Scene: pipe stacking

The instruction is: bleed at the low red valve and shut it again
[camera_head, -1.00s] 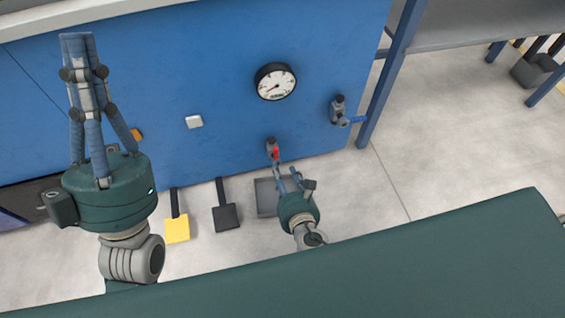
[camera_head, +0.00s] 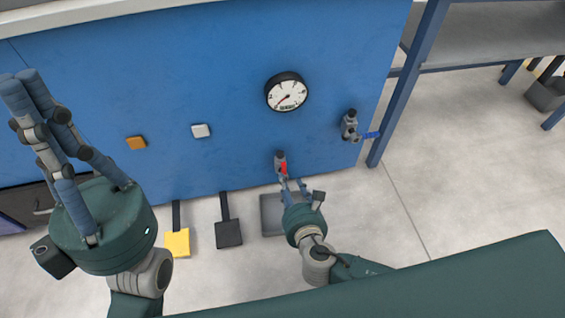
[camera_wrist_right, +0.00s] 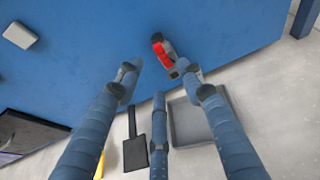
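The low red valve (camera_head: 281,163) is a small grey fitting with a red handle on the blue panel (camera_head: 215,80), near its lower edge. The handle lies along the body, pointing down; whether it is open is unclear. My right gripper (camera_head: 293,185) is just below it, fingers pointing up at it. In the right wrist view its fingers (camera_wrist_right: 158,80) are spread and empty, with the red valve (camera_wrist_right: 161,54) just beyond the gap between the tips. A round white gauge (camera_head: 286,92) shows its needle at lower left. My left gripper (camera_head: 22,80) is raised at left, holding nothing visible; its finger opening is unclear.
A blue-handled valve (camera_head: 350,126) is to the right of the gauge. A grey tray (camera_head: 272,215) lies on the floor below the red valve. Black (camera_head: 228,233) and yellow (camera_head: 177,243) pads lie left of it. A blue-legged table (camera_head: 480,45) stands at right.

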